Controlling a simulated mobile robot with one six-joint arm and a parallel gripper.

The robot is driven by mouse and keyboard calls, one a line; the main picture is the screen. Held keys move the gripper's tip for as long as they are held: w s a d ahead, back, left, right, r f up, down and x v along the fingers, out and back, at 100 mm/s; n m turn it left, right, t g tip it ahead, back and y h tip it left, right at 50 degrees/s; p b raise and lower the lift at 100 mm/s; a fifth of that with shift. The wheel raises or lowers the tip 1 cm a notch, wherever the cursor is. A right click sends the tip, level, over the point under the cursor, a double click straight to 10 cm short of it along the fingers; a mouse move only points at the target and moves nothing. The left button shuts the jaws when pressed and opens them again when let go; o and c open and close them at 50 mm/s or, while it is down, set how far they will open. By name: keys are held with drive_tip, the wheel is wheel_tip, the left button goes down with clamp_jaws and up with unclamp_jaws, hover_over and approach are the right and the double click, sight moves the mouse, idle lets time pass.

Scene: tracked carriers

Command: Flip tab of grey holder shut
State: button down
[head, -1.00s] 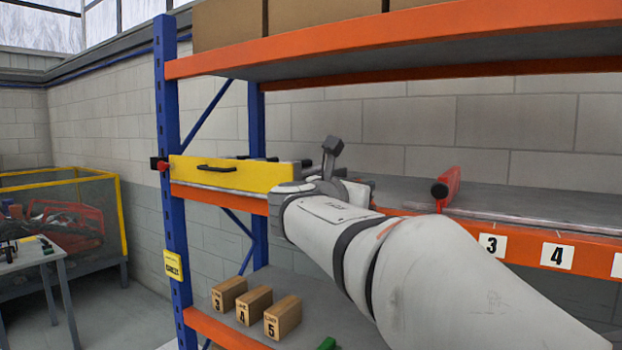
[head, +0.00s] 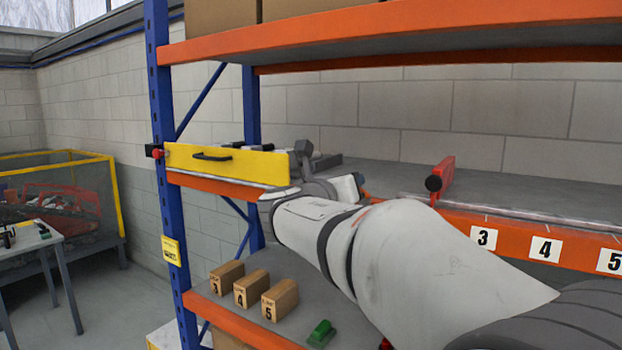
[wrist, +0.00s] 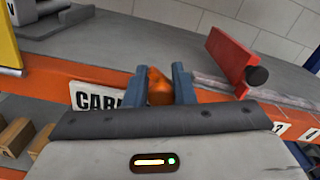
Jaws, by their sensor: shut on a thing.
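My gripper (wrist: 159,86) has two blue fingers closed around a small orange piece (wrist: 159,88), in front of the orange shelf beam. In the head view my gripper (head: 359,184) points right, just beyond the yellow panel's right end, and my wrist partly hides it. I cannot tell for certain which thing is the grey holder or how its tab stands. A grey block with dark parts (wrist: 68,17) lies on the shelf at the upper left of the wrist view.
A yellow panel with a black handle (head: 230,165) stands at the shelf's left end. A red block with a black knob (head: 444,177) stands at the shelf's front edge, right of my gripper. It also shows in the wrist view (wrist: 231,55). The grey shelf (head: 520,190) behind is mostly clear.

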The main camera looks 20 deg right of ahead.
drive_tip(key=shift+f+n, duration=0.4)
drive_tip(key=shift+f, duration=0.2)
idle(0.3)
drive_tip(key=c, duration=1.5)
unclamp_jaws()
drive_tip(key=shift+o, duration=1.2)
drive_tip(key=shift+r, duration=0.2)
drive_tip(key=shift+a, duration=0.1)
drive_tip(key=b+v, duration=0.1)
drive_tip(key=v, duration=0.6)
drive_tip(key=shift+s+a+b, duration=0.25)
drive_tip(key=shift+s+b, duration=0.05)
